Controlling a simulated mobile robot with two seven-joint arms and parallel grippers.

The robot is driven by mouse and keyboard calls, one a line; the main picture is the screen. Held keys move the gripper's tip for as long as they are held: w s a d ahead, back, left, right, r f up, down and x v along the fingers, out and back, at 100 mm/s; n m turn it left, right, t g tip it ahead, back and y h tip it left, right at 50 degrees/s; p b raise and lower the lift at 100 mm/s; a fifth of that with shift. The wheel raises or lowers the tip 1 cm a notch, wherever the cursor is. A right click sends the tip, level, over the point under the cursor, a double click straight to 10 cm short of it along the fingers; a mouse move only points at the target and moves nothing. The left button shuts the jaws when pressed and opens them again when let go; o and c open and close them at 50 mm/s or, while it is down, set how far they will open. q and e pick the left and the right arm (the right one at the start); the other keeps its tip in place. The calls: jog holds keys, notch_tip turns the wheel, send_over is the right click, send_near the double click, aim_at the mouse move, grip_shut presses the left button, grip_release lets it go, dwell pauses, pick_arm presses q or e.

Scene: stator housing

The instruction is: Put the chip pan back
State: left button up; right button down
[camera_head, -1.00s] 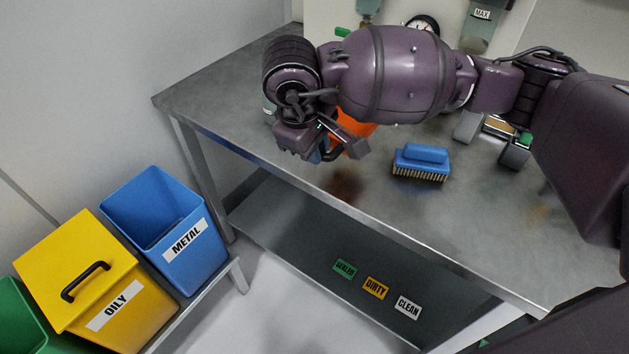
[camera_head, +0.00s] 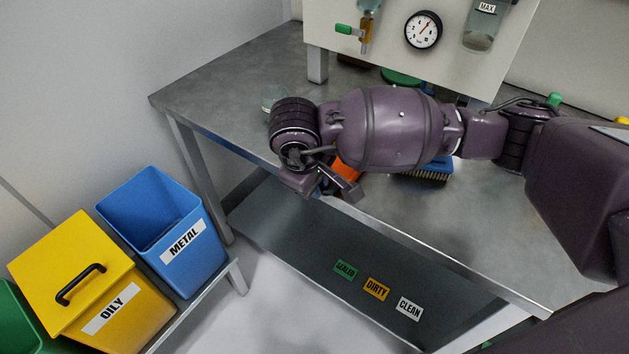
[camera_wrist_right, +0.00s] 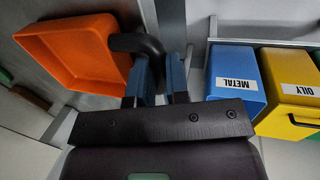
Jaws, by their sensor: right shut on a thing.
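The chip pan is an orange open tray with a black handle. In the head view only a piece of the chip pan (camera_head: 347,169) shows, below my forearm near the bench's front edge. In the right wrist view the chip pan (camera_wrist_right: 78,50) fills the upper left, tilted in the picture, and its visible inside looks empty. My right gripper (camera_head: 338,190) is shut on the pan's black handle (camera_wrist_right: 137,44), which passes between the blue-padded fingers (camera_wrist_right: 158,75). Most of the pan is hidden in the head view. My left gripper is not in view.
A blue brush (camera_head: 432,171) lies on the metal bench (camera_head: 215,95), partly behind my arm. Blue METAL (camera_head: 165,225) and yellow OILY (camera_head: 90,280) bins stand at lower left. The lower shelf (camera_head: 270,228) has SEALED, DIRTY and CLEAN labels and looks bare where visible.

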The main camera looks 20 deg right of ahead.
jog(key=shift+f, duration=0.15)
jog(key=c, duration=1.1)
grip_release()
jog(key=shift+r, duration=0.45)
jog(key=p+v, duration=0.1)
jog(key=v, duration=1)
jog(key=shift+r, duration=0.2)
jog(key=shift+a, duration=0.1)
